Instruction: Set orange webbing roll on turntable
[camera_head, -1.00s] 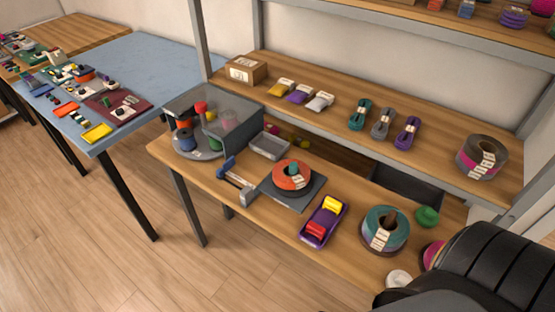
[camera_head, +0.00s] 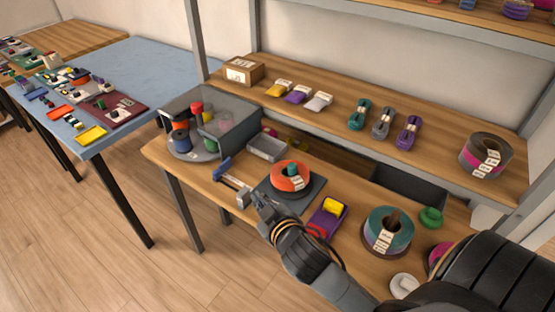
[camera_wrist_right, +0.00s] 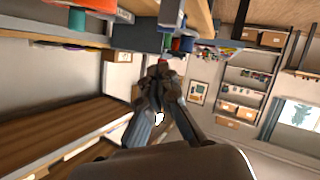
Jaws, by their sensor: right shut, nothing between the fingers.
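The orange webbing roll (camera_head: 289,175) lies flat on a dark square plate (camera_head: 312,192) on the lower wooden shelf, with a small green item at its centre. A round grey turntable (camera_head: 207,156) stands at the shelf's left end, with several spools on it, partly under a clear smoky cover. My right gripper (camera_head: 259,199) is shut and empty, just in front of the plate's left corner, apart from the roll. In the right wrist view its closed fingers (camera_wrist_right: 162,72) show, and an orange edge (camera_wrist_right: 95,4) shows at the top left. My left gripper is not in view.
A blue-handled tool (camera_head: 222,168) and a grey tray (camera_head: 267,147) lie between turntable and plate. A purple holder (camera_head: 328,217) and a teal roll (camera_head: 387,231) stand to the right. The upper shelf holds cord bundles (camera_head: 383,123) and a cardboard box (camera_head: 243,71).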

